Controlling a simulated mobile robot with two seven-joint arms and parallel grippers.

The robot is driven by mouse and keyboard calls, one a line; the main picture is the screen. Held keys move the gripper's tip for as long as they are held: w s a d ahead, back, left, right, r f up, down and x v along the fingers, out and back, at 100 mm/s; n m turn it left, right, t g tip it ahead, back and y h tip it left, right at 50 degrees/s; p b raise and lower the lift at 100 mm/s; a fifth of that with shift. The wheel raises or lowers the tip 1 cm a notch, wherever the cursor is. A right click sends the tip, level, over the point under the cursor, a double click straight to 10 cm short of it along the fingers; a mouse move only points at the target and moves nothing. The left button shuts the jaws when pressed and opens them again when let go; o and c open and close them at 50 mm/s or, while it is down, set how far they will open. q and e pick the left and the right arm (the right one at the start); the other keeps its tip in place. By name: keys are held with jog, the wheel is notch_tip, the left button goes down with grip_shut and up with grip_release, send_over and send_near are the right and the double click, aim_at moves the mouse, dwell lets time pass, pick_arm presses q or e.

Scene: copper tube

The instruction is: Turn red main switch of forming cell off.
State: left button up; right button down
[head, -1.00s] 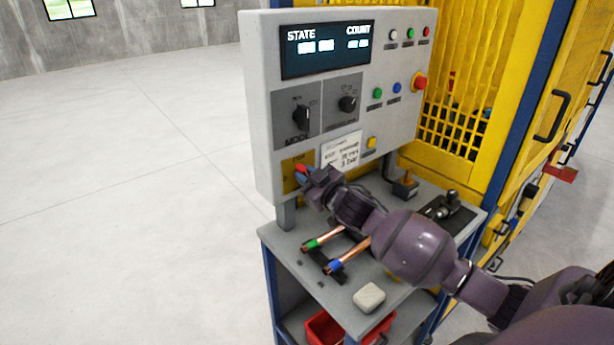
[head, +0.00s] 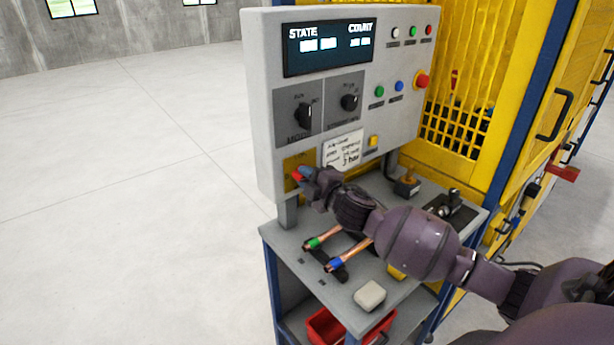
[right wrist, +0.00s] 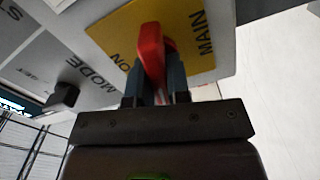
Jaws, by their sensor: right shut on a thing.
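The red main switch (right wrist: 151,50) sits on a yellow plate (right wrist: 190,22) marked MAIN and ON. In the head view the switch (head: 297,175) shows as a small red spot at the panel's lower left. My right gripper (right wrist: 160,82) is shut on the red handle, one finger on each side of it. The same gripper (head: 308,174) partly hides the switch and plate in the head view. The control panel (head: 268,110) of the forming cell is grey. My left gripper is not in view.
Below the panel is a grey bench (head: 315,283) with two copper tubes (head: 325,240) that have green and blue ends, and a pale block (head: 369,295). A red bin (head: 325,328) is on the shelf below. The yellow guard (head: 470,60) stands at the right. The floor at left is clear.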

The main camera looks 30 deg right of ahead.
jog(key=shift+f+n, duration=0.1)
jog(key=shift+n, duration=1.5)
jog(key=c, duration=1.1)
grip_release()
pick_arm(q)
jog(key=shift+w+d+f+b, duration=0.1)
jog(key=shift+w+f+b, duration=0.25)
jog(key=shift+b, duration=0.5)
pick_arm(e)
jog(key=s, duration=1)
jog(key=shift+s+d, duration=0.35)
jog(key=shift+s, duration=0.05)
